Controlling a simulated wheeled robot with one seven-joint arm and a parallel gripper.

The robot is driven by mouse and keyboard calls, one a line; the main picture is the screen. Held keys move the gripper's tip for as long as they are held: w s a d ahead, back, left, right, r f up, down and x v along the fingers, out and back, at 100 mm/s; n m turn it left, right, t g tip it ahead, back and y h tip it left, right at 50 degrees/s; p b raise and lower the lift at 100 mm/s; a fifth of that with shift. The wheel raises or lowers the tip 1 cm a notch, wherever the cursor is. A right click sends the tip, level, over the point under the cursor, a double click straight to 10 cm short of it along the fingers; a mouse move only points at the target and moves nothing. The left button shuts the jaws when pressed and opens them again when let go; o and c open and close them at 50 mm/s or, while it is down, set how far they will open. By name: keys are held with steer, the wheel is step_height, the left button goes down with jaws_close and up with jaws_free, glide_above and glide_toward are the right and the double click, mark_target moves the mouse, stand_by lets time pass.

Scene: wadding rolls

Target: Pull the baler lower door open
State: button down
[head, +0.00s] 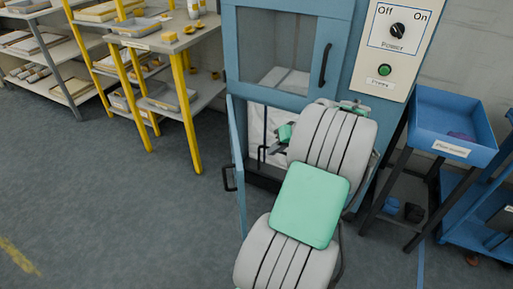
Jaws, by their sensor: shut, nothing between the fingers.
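The blue baler (272,95) stands at the centre. Its lower door (238,160) is swung out on its left side and shows nearly edge-on, with its black handle (229,179) facing left. The lower opening shows white material inside. My gripper (274,151) is at the opening, to the right of the open door and apart from its handle. It is shut and empty; my arm hides part of it and the right part of the opening.
The upper door (287,50) with its window and black handle is closed. A control panel (394,45) is at upper right. A blue bin (452,125) on a dark stand is right. Yellow-posted shelves (170,45) stand left. The floor at left is clear.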

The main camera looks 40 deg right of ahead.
steer(key=w+a+f+b, duration=0.3)
steer(key=w+a+f, duration=0.2)
steer(key=w+f, duration=0.2)
steer(key=shift+w, duration=0.15)
